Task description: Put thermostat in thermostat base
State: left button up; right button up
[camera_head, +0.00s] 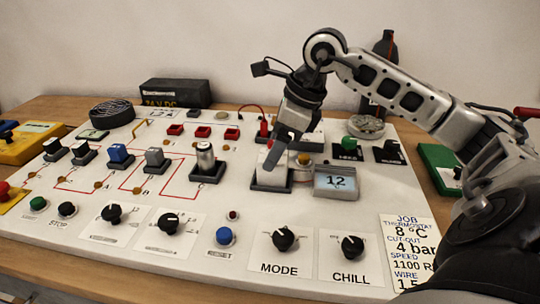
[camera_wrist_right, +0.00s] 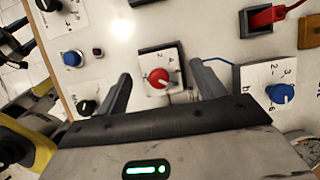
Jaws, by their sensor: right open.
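A white block with a red dial, which looks like the thermostat (camera_wrist_right: 158,78), is between my fingers in the right wrist view. My left gripper is not in view.
A grey display reading 12 (camera_head: 336,182) stands right of the base. MODE (camera_head: 283,238) and CHILL (camera_head: 352,246) knobs are in front.

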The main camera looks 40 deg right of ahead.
jog(key=v, duration=0.8)
jog(key=shift+r+p, duration=0.3)
jog(key=shift+p, duration=0.05)
